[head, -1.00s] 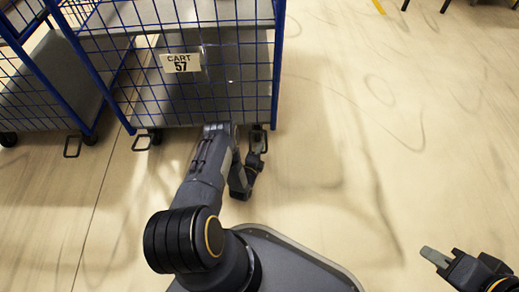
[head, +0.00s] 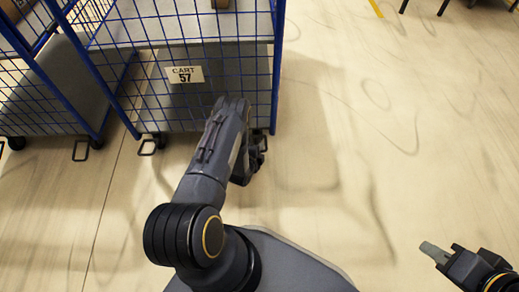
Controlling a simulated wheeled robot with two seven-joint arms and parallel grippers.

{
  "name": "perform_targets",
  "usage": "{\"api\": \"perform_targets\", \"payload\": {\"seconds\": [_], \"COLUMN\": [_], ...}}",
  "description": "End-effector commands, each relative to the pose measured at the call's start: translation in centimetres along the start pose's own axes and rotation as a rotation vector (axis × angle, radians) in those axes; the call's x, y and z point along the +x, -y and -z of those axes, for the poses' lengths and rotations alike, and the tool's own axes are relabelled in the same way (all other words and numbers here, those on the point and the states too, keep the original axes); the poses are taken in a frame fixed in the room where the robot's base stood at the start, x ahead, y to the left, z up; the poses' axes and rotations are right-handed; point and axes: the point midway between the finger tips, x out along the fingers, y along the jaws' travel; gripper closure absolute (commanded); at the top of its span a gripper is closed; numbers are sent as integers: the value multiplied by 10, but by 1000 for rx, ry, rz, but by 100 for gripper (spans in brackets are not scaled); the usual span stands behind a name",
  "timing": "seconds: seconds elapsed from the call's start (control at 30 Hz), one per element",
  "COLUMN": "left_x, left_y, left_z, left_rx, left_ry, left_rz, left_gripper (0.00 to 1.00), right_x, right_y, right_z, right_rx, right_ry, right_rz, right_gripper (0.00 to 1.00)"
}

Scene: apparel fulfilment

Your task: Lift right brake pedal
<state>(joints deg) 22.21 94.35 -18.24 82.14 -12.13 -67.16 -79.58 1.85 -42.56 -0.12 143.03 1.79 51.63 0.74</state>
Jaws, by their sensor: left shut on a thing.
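The blue wire cart (head: 278,60) marked CART 57 stands ahead of me on the floor. Its right brake pedal (head: 263,141) is a small dark piece low at the cart's right front corner, by the wheel, and mostly hidden. My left gripper (head: 257,157) is at that corner, shut on the right brake pedal; my forearm covers part of the view, and the fingertips are hard to make out. My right gripper (head: 436,252) hangs over bare floor at the lower right, away from the cart.
A cardboard box (head: 222,4) shows at the top edge in the cart. The floor to the right is clear. Dark legs show at the top right.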

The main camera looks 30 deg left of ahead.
Motion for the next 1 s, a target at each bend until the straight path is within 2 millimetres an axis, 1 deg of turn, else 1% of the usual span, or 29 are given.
{"api": "perform_targets", "payload": {"seconds": [0.53,0.57,0.7,0.73,1.0], "left_x": [-1,0,0,0,-2], "left_y": [4,4,4,4,4], "left_z": [0,0,0,0,0], "left_rx": [2,2,2,2,1], "left_ry": [0,0,0,0,0], "left_rz": [4,5,4,4,3], "left_gripper": [100,88,70,68,68], "right_x": [-1,-1,-1,-1,-2], "right_y": [0,0,0,0,1], "right_z": [0,0,0,0,1], "right_rx": [0,0,0,0,0], "right_ry": [0,0,0,0,0], "right_rz": [0,0,0,0,0], "right_gripper": [71,71,71,71,71]}}
